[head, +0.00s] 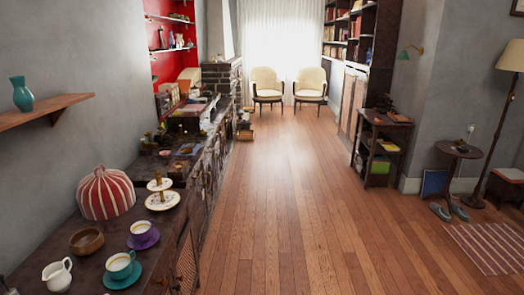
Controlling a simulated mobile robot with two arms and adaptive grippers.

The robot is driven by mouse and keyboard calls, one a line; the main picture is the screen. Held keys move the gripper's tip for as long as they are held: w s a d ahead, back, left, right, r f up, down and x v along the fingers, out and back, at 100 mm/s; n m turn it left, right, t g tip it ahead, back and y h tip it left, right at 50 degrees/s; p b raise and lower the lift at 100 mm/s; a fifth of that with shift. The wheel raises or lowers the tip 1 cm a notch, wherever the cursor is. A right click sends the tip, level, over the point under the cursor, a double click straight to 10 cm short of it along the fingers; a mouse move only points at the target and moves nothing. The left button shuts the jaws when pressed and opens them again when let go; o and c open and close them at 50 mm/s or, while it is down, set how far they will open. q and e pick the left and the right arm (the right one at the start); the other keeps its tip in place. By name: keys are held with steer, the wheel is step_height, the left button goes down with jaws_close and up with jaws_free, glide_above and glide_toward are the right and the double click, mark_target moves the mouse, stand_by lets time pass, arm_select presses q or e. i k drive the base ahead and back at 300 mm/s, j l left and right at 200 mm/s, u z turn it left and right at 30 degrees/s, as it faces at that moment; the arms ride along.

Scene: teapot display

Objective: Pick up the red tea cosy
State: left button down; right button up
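The red tea cosy (105,194) is a dome with red and pale stripes. It stands upright on the dark sideboard (88,252) at the left, close to the grey wall. Its front is unobstructed. Neither of my grippers can be made out in the head view. A small dark shape at the bottom left corner is cut off and too little of it shows to identify.
A wall shelf (45,110) juts out above. The wooden floor (300,215) is clear.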

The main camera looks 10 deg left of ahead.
mark_target(104, 194)
steer(key=i, duration=2.7)
steer(key=i+u, duration=0.15)
steer(key=i, duration=0.3)
steer(key=i+l+u, duration=0.15)
steer(key=i, duration=0.3)
steer(key=i+l+u, duration=0.2)
steer(key=i, duration=0.25)
steer(key=i+l+u, duration=0.15)
steer(key=i, duration=0.3)
